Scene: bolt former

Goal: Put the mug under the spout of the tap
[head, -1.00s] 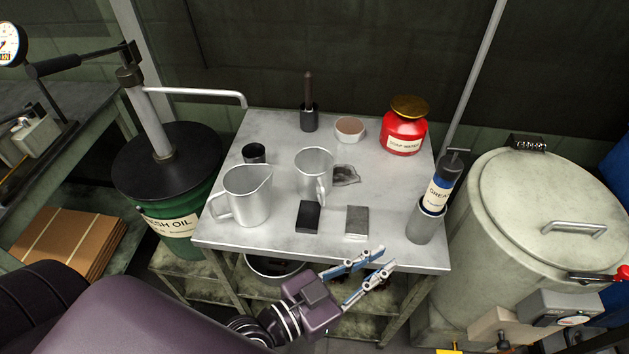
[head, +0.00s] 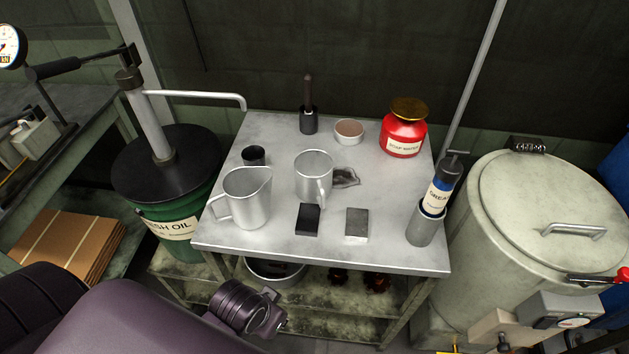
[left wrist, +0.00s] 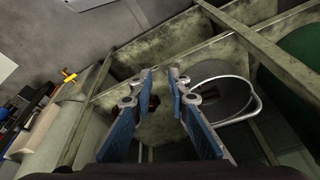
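A metal mug (head: 313,178) stands upright on the small metal table, its handle toward me. A larger metal jug (head: 248,198) with a pouring lip stands to its left. I cannot tell which fitting is the tap: a pale pipe (head: 195,94) with a downturned end reaches from the green drum over the table's back left, and a red-ended lever (head: 600,279) is at the far right. My left gripper (left wrist: 160,72) is open and empty in the left wrist view, pointing toward the lower shelf. In the head view its fingers are hidden. My right gripper is not in view.
The table (head: 385,185) also carries a red jar (head: 404,138), a grease tube in a holder (head: 427,215), dark and grey blocks, a black cup (head: 253,155) and a brush in its holder. A metal bucket (head: 275,271) is below. A pale vat (head: 535,220) stands right.

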